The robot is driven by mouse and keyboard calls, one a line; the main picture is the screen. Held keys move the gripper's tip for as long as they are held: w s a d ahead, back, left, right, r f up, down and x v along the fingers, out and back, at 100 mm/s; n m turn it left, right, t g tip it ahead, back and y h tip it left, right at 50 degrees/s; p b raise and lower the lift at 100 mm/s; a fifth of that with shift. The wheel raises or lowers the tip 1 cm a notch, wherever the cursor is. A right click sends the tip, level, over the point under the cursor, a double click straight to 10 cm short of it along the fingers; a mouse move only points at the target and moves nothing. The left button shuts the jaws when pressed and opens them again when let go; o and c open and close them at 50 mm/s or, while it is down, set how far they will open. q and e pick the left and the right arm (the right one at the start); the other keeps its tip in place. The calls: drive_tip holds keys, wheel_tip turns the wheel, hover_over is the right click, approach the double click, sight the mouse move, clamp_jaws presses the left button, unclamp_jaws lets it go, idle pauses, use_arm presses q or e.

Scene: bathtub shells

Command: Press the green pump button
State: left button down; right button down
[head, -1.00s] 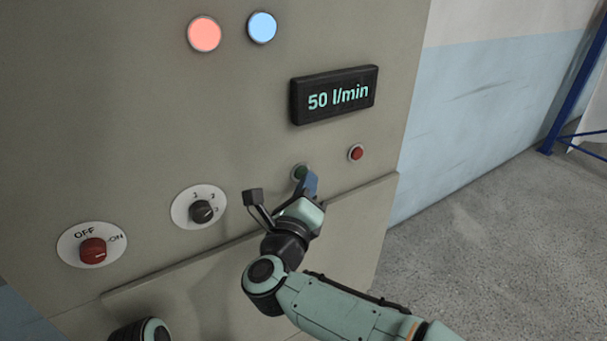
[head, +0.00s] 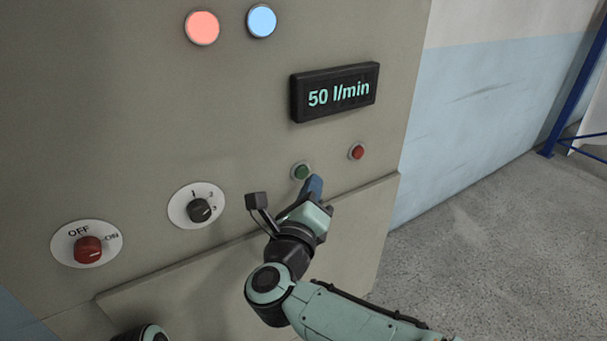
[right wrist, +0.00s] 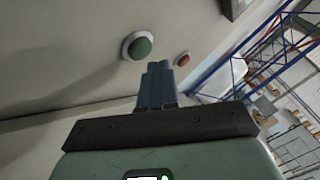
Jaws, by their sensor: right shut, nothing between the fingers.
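The green pump button (head: 301,172) sits in a pale ring on the panel, below the display. It also shows in the right wrist view (right wrist: 140,47), fully uncovered. My right gripper (head: 314,186) is shut and empty, with its blue fingertips just below and slightly right of the green button. In the right wrist view its shut fingers (right wrist: 157,84) point toward the panel, with a visible gap to the button. My left gripper does not show in the head view; only a dark rounded part of me is at the bottom edge.
A red button (head: 357,152) is right of the green one. The display (head: 335,92) reads 50 l/min. A numbered selector (head: 199,210) and a red OFF/ON knob (head: 88,249) are to the left. Red (head: 202,28) and blue (head: 262,21) lamps are lit above. A ledge (head: 250,255) juts out below.

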drive_tip(key=shift+s+d+f+b, duration=0.1)
drive_tip(key=shift+s+d+b, duration=0.7)
drive_tip(key=shift+s, duration=0.25)
drive_tip(key=shift+s+d+b, duration=0.7)
drive_tip(key=shift+s+b, duration=0.2)
drive_tip(key=shift+s, duration=0.1)
